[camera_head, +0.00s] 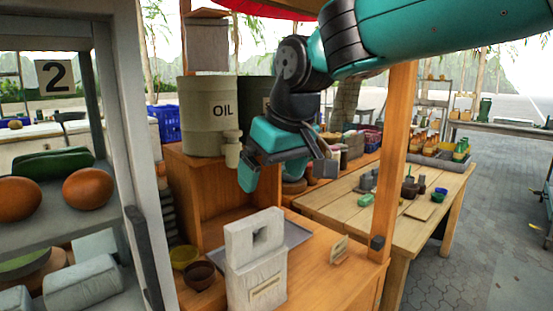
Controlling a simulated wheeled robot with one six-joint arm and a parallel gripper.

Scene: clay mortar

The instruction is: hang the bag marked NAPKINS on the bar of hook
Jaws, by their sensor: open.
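A pale grey bag (256,278) with a square handle hole near its top stands upright on the front of the orange wooden counter. It has a cream label whose word is too small to read, so I cannot confirm that it says NAPKINS. My gripper (286,172) hangs from the teal arm above and behind the bag in the picture, open and apart from it. A small dark fitting (377,243) is on the orange post right of the bag. I cannot tell whether it is the hook's bar; no other hook is clear.
A grey tray (297,232) lies behind the bag, and bowls (200,274) stand left of it. A small sign stand (339,249) is to the right. An OIL canister (210,116) stands on the raised counter. A grey-framed cabinet (128,150) borders the left side.

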